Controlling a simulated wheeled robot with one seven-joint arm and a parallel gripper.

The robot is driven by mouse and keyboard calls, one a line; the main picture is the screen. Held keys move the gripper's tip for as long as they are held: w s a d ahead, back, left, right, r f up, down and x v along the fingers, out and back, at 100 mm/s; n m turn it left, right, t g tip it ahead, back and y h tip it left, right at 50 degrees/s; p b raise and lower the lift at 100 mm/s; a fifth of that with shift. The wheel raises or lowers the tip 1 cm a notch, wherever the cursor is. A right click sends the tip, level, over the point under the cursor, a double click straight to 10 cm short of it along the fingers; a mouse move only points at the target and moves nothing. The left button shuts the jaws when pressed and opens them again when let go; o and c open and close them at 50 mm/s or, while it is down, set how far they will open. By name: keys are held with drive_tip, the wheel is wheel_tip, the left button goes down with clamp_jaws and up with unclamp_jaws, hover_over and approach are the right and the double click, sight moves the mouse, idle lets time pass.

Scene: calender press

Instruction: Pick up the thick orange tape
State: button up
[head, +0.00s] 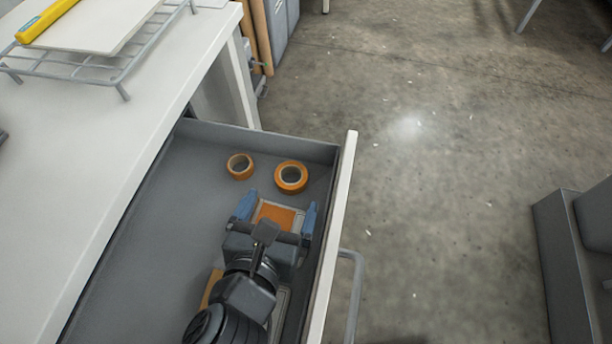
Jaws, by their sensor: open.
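Two rolls of orange tape lie flat in the far end of the open grey drawer. The right roll (291,189) is larger and has the broader, deeper orange ring. The left roll (240,177) is smaller and paler, a short gap away. My gripper (278,205) is open, with its blue fingers apart, just in front of the right roll in the picture. No roll is between the fingers. An orange flat thing with a pale frame (277,214) shows below, between the fingers, partly hidden by my gripper.
The drawer (180,215) has a raised front panel (335,235) on the right and a wall at the far end. A white worktop (70,165) with a wire rack (85,66) lies left. The drawer's left floor is clear.

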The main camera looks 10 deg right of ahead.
sight(294, 169)
drive_tip(key=x, duration=0.7)
drive_tip(key=shift+w+a+f+p, duration=0.2)
drive_tip(key=shift+p, duration=0.1)
drive_tip(key=shift+c, duration=0.3)
drive_tip(key=c, duration=1.1)
